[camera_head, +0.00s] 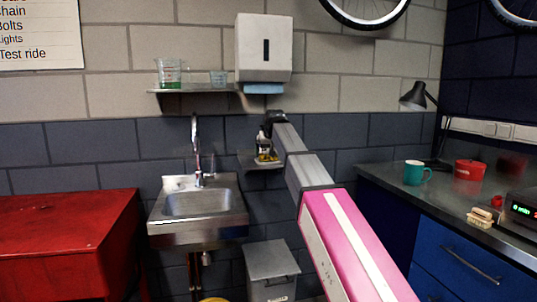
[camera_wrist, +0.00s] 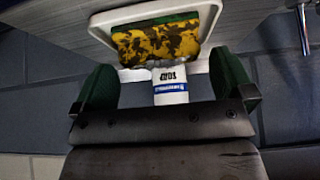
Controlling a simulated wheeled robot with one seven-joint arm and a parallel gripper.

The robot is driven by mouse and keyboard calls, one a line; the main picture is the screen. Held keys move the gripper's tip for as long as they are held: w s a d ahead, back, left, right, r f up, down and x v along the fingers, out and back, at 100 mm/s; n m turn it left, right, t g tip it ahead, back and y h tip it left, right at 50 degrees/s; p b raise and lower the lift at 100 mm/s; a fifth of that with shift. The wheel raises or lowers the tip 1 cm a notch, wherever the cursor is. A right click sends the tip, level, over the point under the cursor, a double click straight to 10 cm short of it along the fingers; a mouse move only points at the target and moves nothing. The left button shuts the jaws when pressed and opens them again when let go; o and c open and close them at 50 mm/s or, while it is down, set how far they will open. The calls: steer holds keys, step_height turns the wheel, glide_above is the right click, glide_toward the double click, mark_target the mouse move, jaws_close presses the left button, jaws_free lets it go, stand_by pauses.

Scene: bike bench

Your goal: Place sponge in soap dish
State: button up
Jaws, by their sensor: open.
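In the wrist view a yellow sponge (camera_wrist: 155,42) with dark stains and a green edge lies within the white rim of the soap dish (camera_wrist: 213,14). My gripper (camera_wrist: 165,84) is open, its two green-padded fingers apart on this side of the sponge. Nothing is held between them. In the head view my gripper (camera_head: 265,138) is at the small wall shelf right of the sink, with a bit of yellow, seemingly the sponge (camera_head: 266,157), just below it. The dish is hard to make out there.
A white labelled bottle or tube (camera_wrist: 170,86) shows between the fingers, near the sponge. The steel sink (camera_head: 198,205) and tap (camera_head: 197,155) are left of the small shelf (camera_head: 250,163). A towel dispenser (camera_head: 264,48) hangs above; a grey bin (camera_head: 270,268) stands below.

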steer(key=v, duration=1)
steer(key=shift+s+r, duration=0.15)
steer(key=shift+r, duration=0.15)
